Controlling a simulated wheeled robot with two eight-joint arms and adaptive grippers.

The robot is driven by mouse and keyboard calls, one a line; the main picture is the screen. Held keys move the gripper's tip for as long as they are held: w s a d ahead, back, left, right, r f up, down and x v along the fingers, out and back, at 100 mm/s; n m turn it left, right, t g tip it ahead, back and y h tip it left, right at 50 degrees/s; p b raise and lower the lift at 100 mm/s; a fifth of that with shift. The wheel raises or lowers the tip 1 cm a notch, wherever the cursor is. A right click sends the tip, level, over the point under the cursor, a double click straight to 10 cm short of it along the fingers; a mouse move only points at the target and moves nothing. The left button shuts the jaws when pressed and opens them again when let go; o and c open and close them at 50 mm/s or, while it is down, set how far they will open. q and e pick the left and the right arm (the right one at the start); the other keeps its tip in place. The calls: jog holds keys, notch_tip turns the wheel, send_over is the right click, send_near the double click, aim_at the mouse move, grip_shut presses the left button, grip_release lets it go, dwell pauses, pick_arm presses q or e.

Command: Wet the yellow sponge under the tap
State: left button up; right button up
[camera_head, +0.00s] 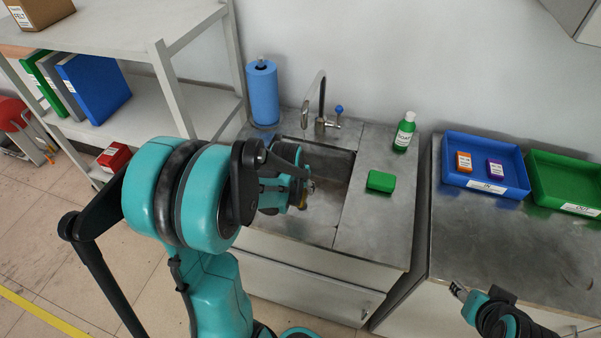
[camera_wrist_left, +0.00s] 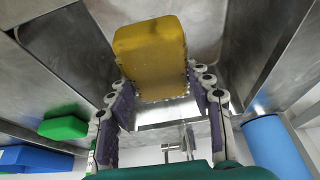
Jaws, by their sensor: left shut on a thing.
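The yellow sponge (camera_wrist_left: 150,55) is held between the fingers of my left gripper (camera_wrist_left: 160,90) in the left wrist view. In the head view my left gripper (camera_head: 300,190) is low over the sink (camera_head: 331,160), and only a small yellow patch (camera_head: 304,204) of the sponge shows beside it. My left arm hides the rest. The chrome tap (camera_head: 318,100) with a blue knob (camera_head: 339,109) stands behind the sink; no water stream is visible. My right gripper (camera_head: 459,291) is at the lower right, away from the sink, its opening unclear.
A green sponge (camera_head: 381,181) and a green soap bottle (camera_head: 404,133) stand right of the sink. A blue paper roll (camera_head: 262,94) is left of the tap. A blue tray (camera_head: 484,184) and a green tray (camera_head: 564,184) are on the right counter. A shelf (camera_head: 140,30) stands left.

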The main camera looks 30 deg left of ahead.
dwell(0.5)
pick_arm(q)
jog(key=shift+s+d+r+p, duration=0.3)
jog(key=shift+s+r+p, duration=0.25)
jog(key=shift+s+r, duration=0.05)
jog(key=shift+s+d+r+p, duration=0.3)
jog(key=shift+s+r+p, duration=0.25)
jog(key=shift+s+r, duration=0.1)
jog(key=shift+s+d+r+p, duration=0.3)
jog(key=shift+s+r+p, duration=0.25)
jog(key=shift+s, duration=0.05)
jog(key=shift+s+d+r, duration=0.2)
jog(key=shift+s+r, duration=0.05)
jog(key=shift+s, duration=0.2)
